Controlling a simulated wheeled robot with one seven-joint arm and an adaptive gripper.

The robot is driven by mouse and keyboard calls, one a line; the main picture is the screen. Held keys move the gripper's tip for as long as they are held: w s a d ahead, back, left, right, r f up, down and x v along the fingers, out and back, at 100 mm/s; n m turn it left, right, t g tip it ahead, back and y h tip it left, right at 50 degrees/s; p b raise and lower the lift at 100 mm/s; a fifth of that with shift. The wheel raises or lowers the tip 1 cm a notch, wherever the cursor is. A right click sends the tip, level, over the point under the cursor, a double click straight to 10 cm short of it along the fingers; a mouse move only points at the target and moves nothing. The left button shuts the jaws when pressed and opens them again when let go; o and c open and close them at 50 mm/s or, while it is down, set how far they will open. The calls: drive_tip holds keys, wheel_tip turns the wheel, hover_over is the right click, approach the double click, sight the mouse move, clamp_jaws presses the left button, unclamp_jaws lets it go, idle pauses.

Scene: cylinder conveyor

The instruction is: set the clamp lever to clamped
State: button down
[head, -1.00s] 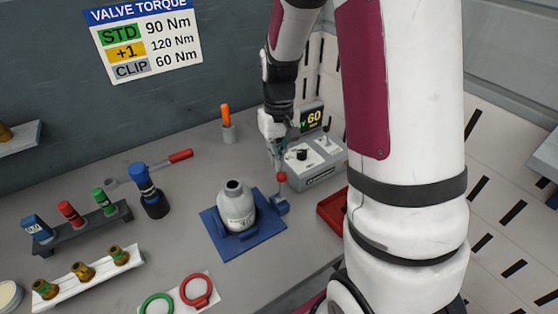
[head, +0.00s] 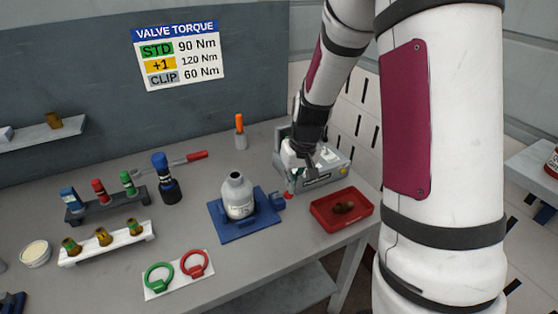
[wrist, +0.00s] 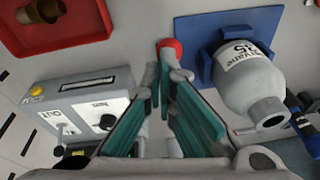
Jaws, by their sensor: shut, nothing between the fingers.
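The clamp lever has a red ball knob (head: 288,195) and sits on a blue block at the right side of the blue clamp base (head: 219,232). The knob is low and to the right of the block, so the lever looks tilted over. A grey gas bottle (head: 238,197) stands upright in the clamp. In the wrist view, the red knob (wrist: 170,47) lies just beyond the fingertips of my gripper (wrist: 165,75). My gripper is shut and empty. Whether it touches the knob I cannot tell. The lever's shaft is mostly hidden.
A grey tester box (head: 325,176) stands behind my gripper. A red tray (head: 323,217) holding a brown piece is at the right front. A dark socket rack (head: 105,206) and a white valve rack (head: 78,254) stand at left.

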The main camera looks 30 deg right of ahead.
drive_tip(key=shift+s+f+p, duration=0.4)
drive_tip(key=shift+s+f, duration=0.5)
drive_tip(key=shift+s, duration=0.25)
drive_tip(key=s+d+r+p, duration=0.1)
drive_tip(key=s+r, duration=0.4)
drive_tip(key=r, duration=0.5)
drive_tip(key=shift+s, duration=0.25)
drive_tip(key=shift+r, duration=0.1)
